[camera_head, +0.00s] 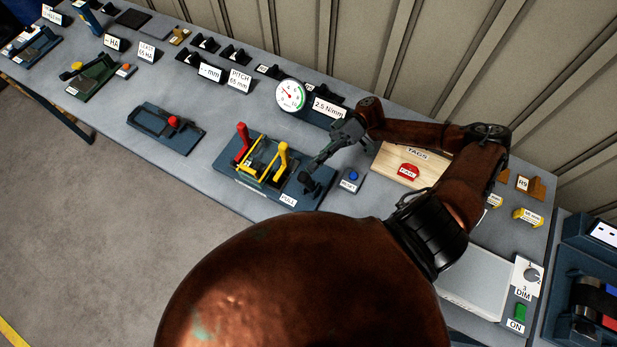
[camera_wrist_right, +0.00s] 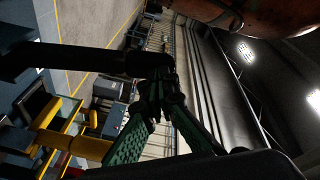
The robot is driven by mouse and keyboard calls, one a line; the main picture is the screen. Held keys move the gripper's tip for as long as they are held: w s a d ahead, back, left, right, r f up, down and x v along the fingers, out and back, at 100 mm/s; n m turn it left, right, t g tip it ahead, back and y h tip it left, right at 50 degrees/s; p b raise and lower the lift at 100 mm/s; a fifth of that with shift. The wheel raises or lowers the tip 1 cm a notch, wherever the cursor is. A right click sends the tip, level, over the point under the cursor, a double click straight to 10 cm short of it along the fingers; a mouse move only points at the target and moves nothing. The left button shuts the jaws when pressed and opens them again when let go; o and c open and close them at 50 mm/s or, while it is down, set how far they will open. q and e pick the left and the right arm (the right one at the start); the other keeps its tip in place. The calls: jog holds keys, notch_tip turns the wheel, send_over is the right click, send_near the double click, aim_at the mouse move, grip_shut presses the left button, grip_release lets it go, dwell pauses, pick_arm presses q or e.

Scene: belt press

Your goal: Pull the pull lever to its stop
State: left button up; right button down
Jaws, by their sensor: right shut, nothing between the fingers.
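The belt press is a blue fixture (camera_head: 265,178) on the bench, with a red upright lever (camera_head: 243,140) and a yellow frame and handle (camera_head: 284,152). The black pull lever (camera_head: 309,183) stands at its right end, beside a PULL label (camera_head: 288,200). My right gripper (camera_head: 314,165) is shut and empty at the lever's top; I cannot tell whether they touch. In the right wrist view the shut fingertips (camera_wrist_right: 158,84) are at the end of a black bar (camera_wrist_right: 75,60), likely the lever. Yellow parts (camera_wrist_right: 62,138) show at left. My left gripper is not in view.
A round gauge (camera_head: 290,95) with a 2.5 N/mm sign (camera_head: 328,108) stands behind the press. A blue-button box (camera_head: 351,180) and wooden TAGS board (camera_head: 405,168) lie to the right. Another fixture with a red knob (camera_head: 165,130) is to the left, with bare bench between.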

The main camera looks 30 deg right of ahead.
aim_at(307, 181)
jog(key=shift+s+a+f+p, duration=0.2)
jog(key=shift+s+a+p, duration=0.3)
jog(key=shift+a, duration=0.3)
jog(key=shift+a+f, duration=0.1)
jog(key=shift+a, duration=0.05)
jog(key=shift+s+a, duration=0.1)
jog(key=shift+s+a+f+p, duration=0.25)
jog(key=shift+s+a+p, duration=0.1)
jog(key=shift+a+p, duration=0.25)
jog(key=shift+s+a+f, duration=0.1)
jog(key=shift+a+f, duration=0.05)
jog(key=shift+a, duration=0.15)
